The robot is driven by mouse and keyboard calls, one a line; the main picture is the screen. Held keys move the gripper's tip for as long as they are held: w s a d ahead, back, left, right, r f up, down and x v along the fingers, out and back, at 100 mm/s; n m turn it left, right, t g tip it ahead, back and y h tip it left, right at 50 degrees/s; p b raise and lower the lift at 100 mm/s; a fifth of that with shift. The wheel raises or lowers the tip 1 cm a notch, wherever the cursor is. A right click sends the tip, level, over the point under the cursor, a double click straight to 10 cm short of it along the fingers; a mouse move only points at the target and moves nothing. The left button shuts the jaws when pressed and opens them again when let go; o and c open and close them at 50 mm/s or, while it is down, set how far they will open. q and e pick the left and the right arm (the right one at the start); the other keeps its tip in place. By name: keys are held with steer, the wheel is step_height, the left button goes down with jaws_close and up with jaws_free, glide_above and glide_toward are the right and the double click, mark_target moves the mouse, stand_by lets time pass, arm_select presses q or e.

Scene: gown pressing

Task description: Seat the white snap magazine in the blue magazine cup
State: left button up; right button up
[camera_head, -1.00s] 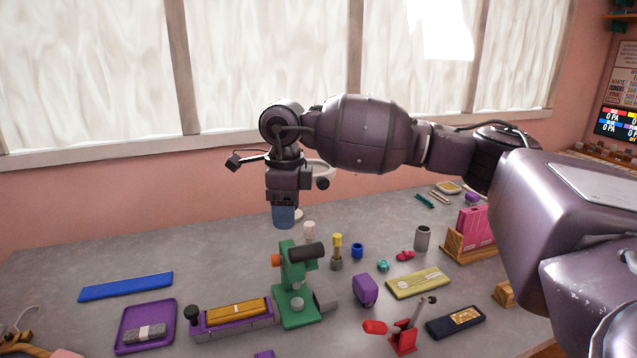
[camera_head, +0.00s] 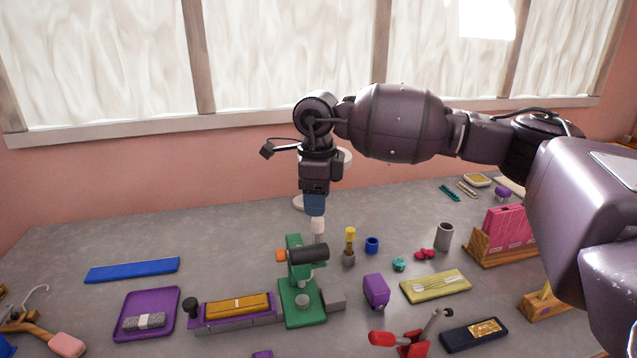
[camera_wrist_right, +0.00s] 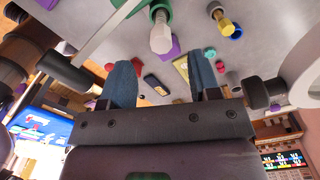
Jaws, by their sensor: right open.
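The white snap magazine (camera_head: 318,228) stands upright on the table behind the green press. In the right wrist view the white magazine (camera_wrist_right: 161,36) shows beyond the fingertips, roughly midway between them. My right gripper (camera_head: 315,212) points down just above the magazine, its blue fingers open and empty. The two parted fingers of my right gripper (camera_wrist_right: 161,65) also show in the wrist view. The blue magazine cup (camera_head: 372,245) stands to the right of the magazine, apart from it; it also shows in the wrist view (camera_wrist_right: 236,32). My left gripper is not in view.
The green press (camera_head: 296,283) stands in front of the magazine. A yellow-topped post (camera_head: 350,240) stands between magazine and cup. The table behind the blue strip (camera_head: 132,270) is clear.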

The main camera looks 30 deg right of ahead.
mark_target(317, 219)
step_height(317, 219, down, 8)
steer(key=shift+r, duration=0.15)
stand_by(0.4)
jaws_close()
stand_by(0.3)
steer(key=shift+r+p, duration=0.55)
steer(key=shift+r, duration=0.15)
steer(key=shift+r, duration=0.55)
steer(key=shift+r+p, duration=0.25)
steer(key=shift+p, duration=0.05)
steer(key=shift+r, duration=0.15)
